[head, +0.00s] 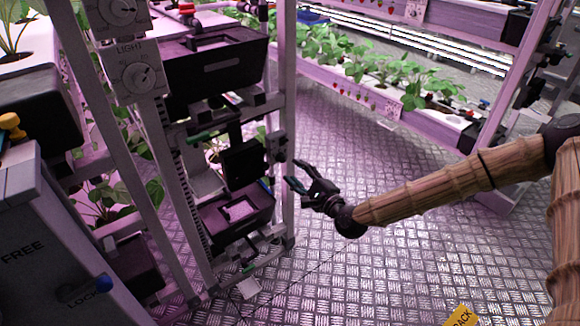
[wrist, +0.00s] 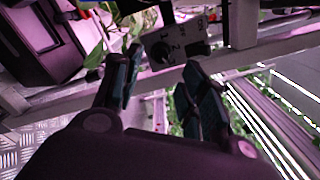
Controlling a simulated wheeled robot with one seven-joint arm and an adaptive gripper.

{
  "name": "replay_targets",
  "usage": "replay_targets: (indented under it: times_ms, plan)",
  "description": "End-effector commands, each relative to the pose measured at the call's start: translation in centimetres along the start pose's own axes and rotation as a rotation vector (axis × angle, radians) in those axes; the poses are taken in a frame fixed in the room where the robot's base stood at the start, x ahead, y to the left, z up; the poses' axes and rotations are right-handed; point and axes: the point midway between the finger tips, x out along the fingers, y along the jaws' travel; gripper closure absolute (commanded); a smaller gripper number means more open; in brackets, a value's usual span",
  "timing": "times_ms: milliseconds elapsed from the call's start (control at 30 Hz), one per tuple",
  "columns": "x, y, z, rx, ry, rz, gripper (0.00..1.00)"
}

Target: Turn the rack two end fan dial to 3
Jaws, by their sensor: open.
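My gripper (head: 295,175) is open and empty, held in front of a pale rack post at mid-height in the head view. In the wrist view its two fingers (wrist: 165,72) stand apart. Between and beyond their tips is a small grey dial plate (wrist: 184,38) with a dark round knob (wrist: 160,52) and the numbers 1 and 2 beside it. The gripper appears apart from this knob. Its pointer setting and full label are not readable, so I cannot tell whether it is the rack two end fan dial.
A LIGHT dial (head: 140,77) and another dial (head: 122,12) sit on the near left post. A planted rack (head: 400,95) stands behind.

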Motion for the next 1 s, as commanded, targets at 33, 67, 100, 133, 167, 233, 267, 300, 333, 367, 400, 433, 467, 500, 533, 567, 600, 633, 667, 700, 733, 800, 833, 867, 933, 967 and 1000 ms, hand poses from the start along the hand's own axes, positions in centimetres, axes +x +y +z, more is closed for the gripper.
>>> replay_targets:
  times_ms: [33,67,100,133,167,233,267,300,333,367,400,433,467,500,533,567,600,633,667,700,733,800,833,867,933,967,1000]
  plan:
    - [-1.0,-0.1,-0.1,0.002,0.002,-0.001,0.58]
    - [-1.6,-0.1,0.0,0.003,0.001,-0.001,0.58]
    - [-2.2,-0.1,-0.1,0.002,0.001,-0.002,0.58]
    - [-2.7,-0.1,-0.1,0.001,0.001,-0.002,0.58]
    - [-3.2,-0.1,0.0,0.001,0.001,-0.001,0.58]
    - [-4.1,-0.1,-0.1,0.001,0.002,-0.001,0.58]
    - [-4.5,-0.1,-0.1,0.0,0.002,-0.001,0.58]
    - [-4.8,-0.1,0.0,0.0,0.001,-0.001,0.58]
    - [-5.1,-0.1,0.0,0.0,0.0,-0.001,0.58]
    - [-5.3,-0.1,0.0,0.0,0.0,-0.001,0.58]
    - [-5.5,-0.1,0.0,0.0,0.0,-0.001,0.58]
    - [-5.7,-0.1,0.0,0.0,0.0,-0.002,0.58]
    - [-5.8,-0.1,0.0,0.0,0.0,-0.002,0.58]
    - [-5.9,-0.1,0.0,0.0,0.0,-0.002,0.58]
    - [-6.0,-0.1,0.0,0.0,0.0,-0.002,0.58]
    - [-6.0,-0.1,0.0,0.0,0.0,-0.002,0.58]
    - [-6.0,-0.1,0.0,0.0,0.0,-0.002,0.58]
    - [-6.0,-0.1,0.0,0.0,0.0,-0.001,0.58]
    - [-6.0,-0.1,0.0,0.0,0.0,-0.001,0.58]
    - [-6.0,-0.1,0.0,0.0,0.0,-0.001,0.58]
    - [-6.0,-0.1,0.0,0.0,0.0,-0.001,0.58]
    - [-6.0,-0.1,0.0,0.0,0.0,-0.001,0.58]
    - [-6.0,-0.1,0.0,0.0,0.0,-0.001,0.58]
    - [-6.0,-0.1,0.0,0.0,0.0,-0.001,0.58]
    - [-6.0,-0.1,0.0,0.0,0.0,-0.001,0.58]
    - [-6.0,0.0,0.0,0.0,0.0,-0.001,0.58]
    - [-6.0,0.1,0.0,-0.002,0.001,0.002,0.58]
